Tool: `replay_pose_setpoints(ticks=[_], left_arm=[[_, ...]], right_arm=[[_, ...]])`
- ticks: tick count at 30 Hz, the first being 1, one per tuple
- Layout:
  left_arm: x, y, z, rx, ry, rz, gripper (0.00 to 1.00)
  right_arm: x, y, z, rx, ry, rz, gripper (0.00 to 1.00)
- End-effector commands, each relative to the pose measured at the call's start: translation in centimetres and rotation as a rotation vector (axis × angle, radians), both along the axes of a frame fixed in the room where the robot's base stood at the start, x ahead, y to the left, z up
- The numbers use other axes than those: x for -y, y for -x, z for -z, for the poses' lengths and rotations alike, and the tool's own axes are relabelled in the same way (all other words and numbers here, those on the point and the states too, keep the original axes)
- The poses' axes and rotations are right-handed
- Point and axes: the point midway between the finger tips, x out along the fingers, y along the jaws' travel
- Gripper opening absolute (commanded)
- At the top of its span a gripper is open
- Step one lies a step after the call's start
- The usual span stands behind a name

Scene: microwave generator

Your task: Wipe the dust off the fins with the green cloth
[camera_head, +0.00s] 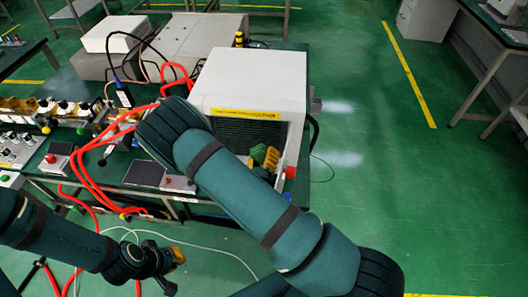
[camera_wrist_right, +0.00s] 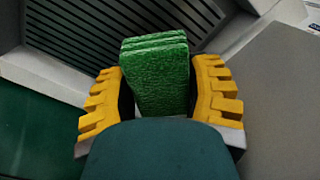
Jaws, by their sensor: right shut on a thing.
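The green cloth (camera_wrist_right: 155,75) is a folded, thick pad between the two yellow fingers of my right gripper (camera_wrist_right: 160,95), which is shut on it. The fins (camera_wrist_right: 125,30) are dark parallel slats just beyond the cloth in the right wrist view. In the head view the fins (camera_head: 240,131) are on the front of the white-grey cabinet (camera_head: 252,80), partly hidden by my right arm. My right gripper (camera_head: 265,157) is in front of their right end. I cannot tell whether the cloth touches them, and no dust is distinguishable. My left gripper (camera_head: 176,256) hangs low at left, its opening unclear.
Red cables (camera_head: 85,165) loop over the green bench at left, beside a row of instruments (camera_head: 65,107). Grey boxes (camera_head: 180,45) stand behind the cabinet. A red knob (camera_head: 290,172) is close right of my right gripper. The floor at right is open.

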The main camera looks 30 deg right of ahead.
Motion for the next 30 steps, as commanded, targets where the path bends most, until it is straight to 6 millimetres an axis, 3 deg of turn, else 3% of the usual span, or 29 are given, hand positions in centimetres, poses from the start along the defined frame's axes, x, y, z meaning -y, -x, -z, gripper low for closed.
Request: replay_pose_setpoints(ticks=[10, 21, 30], left_arm=[[0.0, 0.0, -0.1, 0.0, 0.0, 0.0, 0.0], [0.0, 0.0, -0.4, 0.0, 0.0, 0.0, 0.0], [0.0, 0.0, -0.4, 0.0, 0.0, 0.0, 0.0]], right_arm=[[-0.2, 0.3, 0.0, -0.001, 0.0, -0.001, 0.26], [-1.7, 2.4, 0.0, -0.001, 0.0, -0.001, 0.26], [-1.7, 2.5, 0.0, 0.0, 0.0, 0.0, 0.26]])
